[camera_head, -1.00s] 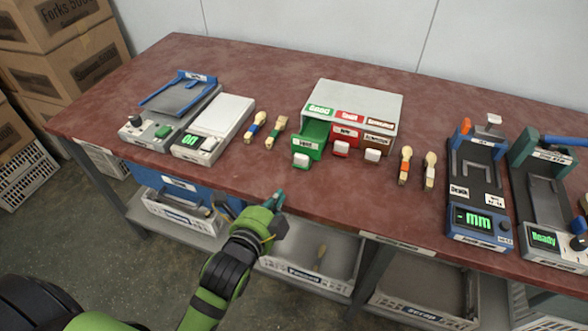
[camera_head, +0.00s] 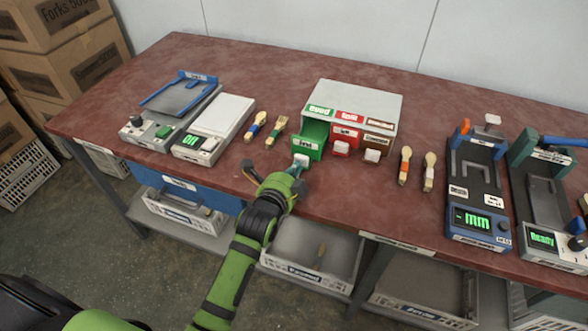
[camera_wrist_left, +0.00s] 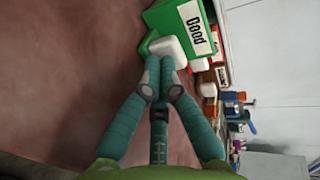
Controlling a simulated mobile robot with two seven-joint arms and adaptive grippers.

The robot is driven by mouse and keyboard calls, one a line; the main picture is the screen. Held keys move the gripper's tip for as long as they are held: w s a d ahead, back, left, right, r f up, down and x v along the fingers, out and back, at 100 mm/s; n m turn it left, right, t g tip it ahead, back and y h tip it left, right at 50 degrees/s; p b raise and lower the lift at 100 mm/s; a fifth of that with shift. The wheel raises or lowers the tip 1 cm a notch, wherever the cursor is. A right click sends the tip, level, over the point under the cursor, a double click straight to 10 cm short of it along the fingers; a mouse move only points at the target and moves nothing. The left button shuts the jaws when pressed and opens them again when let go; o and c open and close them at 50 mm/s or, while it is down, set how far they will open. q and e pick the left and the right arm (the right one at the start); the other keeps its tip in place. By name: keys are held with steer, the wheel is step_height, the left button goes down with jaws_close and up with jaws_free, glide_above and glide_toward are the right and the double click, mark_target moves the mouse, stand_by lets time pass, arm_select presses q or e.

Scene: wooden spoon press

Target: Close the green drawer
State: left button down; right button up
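The green drawer (camera_head: 310,140) sticks out from the left side of a white drawer cabinet (camera_head: 370,98), with its white handle (camera_head: 301,160) facing me. It also shows in the left wrist view (camera_wrist_left: 178,17), with the label "Good" and the white handle (camera_wrist_left: 168,47). My left gripper (camera_head: 298,168) is just in front of that handle. In the left wrist view its teal fingertips (camera_wrist_left: 161,72) are drawn together, empty, at the handle. They look touching or nearly touching it. My right gripper is not in view.
A red drawer (camera_head: 345,136) and a brown drawer (camera_head: 377,143) sit right of the green one. Devices stand at both ends of the dark red table (camera_head: 240,75).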

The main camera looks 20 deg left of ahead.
mark_target(304, 148)
arm_select(q)
steer(key=shift+w, duration=0.1)
steer(key=w+b, duration=0.1)
steer(key=w, duration=0.7)
steer(key=shift+w+d, duration=0.15)
steer(key=shift+w, duration=0.15)
steer(key=shift+r, duration=0.1)
